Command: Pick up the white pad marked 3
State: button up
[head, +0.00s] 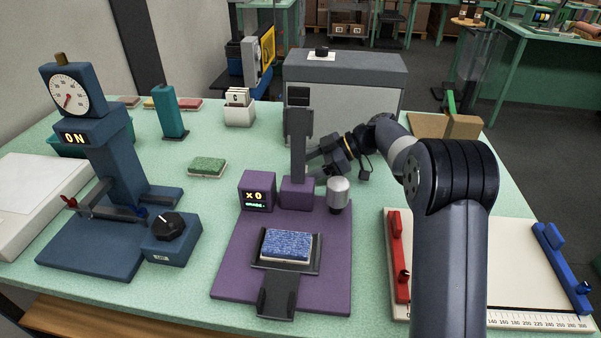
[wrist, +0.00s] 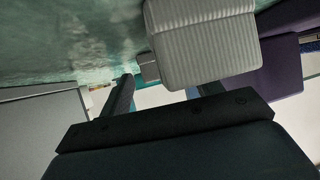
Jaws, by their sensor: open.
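I cannot make out a white pad marked 3 in either view.
The purple machine (head: 225,262) bears a blue-topped pad (head: 286,244). A blue dial press (head: 107,150) stands left. A green-topped pad (head: 207,167) lies on the green table (head: 217,195). A white ruled board (head: 470,265) is front right, and a grey cabinet (head: 350,105) is behind.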

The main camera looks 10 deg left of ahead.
jog(key=shift+c, duration=0.5)
jog(key=c, duration=1)
